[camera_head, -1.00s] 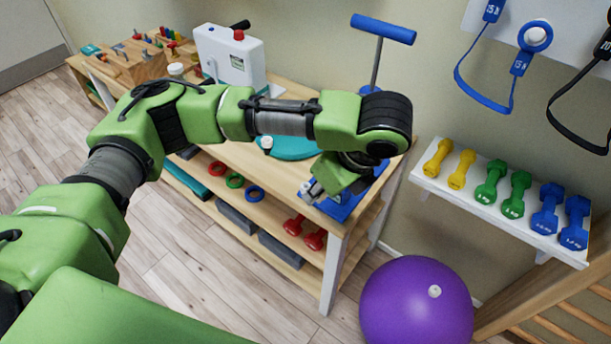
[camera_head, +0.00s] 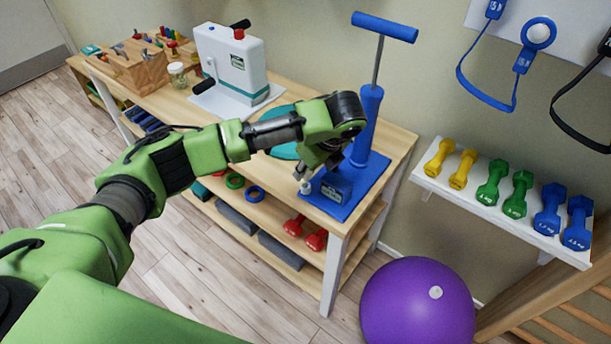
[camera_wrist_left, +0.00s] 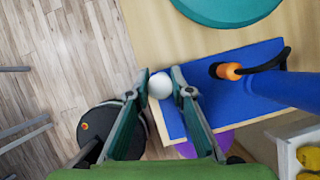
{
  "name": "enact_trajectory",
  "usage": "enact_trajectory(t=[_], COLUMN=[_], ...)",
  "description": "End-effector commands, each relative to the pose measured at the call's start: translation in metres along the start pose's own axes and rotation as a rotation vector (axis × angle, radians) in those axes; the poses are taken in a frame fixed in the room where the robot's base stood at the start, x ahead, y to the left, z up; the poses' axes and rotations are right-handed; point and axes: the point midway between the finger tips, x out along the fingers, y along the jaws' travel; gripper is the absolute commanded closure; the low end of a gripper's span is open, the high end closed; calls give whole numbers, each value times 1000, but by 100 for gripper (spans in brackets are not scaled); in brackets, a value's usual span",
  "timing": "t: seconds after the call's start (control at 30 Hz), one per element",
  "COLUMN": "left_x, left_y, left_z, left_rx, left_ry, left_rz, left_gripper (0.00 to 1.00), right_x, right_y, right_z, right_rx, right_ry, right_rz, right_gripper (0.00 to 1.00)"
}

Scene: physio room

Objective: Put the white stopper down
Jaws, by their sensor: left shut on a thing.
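My left gripper (camera_head: 304,180) is shut on a small white stopper (camera_head: 306,187). The stopper shows as a round white knob between the two fingertips in the left wrist view (camera_wrist_left: 160,86). In the head view it appears at the near left edge of the blue pump base (camera_head: 338,196), on the right end of the wooden table. In the left wrist view it overlaps the left edge of the blue base (camera_wrist_left: 225,95). I cannot tell whether it touches the base or table. My right gripper is in neither view.
The blue pump (camera_head: 368,115) stands tall just right of the gripper. A teal disc (camera_head: 285,150) lies behind my arm, partly hidden. A white machine (camera_head: 232,62) stands farther left. A purple ball (camera_head: 415,305) with a white plug is on the floor.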

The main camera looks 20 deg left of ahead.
Motion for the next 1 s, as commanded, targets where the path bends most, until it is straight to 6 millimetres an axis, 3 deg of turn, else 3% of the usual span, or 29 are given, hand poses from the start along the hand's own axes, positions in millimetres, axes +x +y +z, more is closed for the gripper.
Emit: enact_trajectory(t=[0.2,1.0], left_x=[27,40], left_y=[0,0], left_z=[-11,-17], left_rx=[1,1], left_ry=[-1,-1], left_rz=[1,0], left_gripper=[94,94], right_x=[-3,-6], right_y=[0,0], right_z=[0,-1], right_rx=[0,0], right_ry=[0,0], right_rz=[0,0], right_gripper=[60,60])
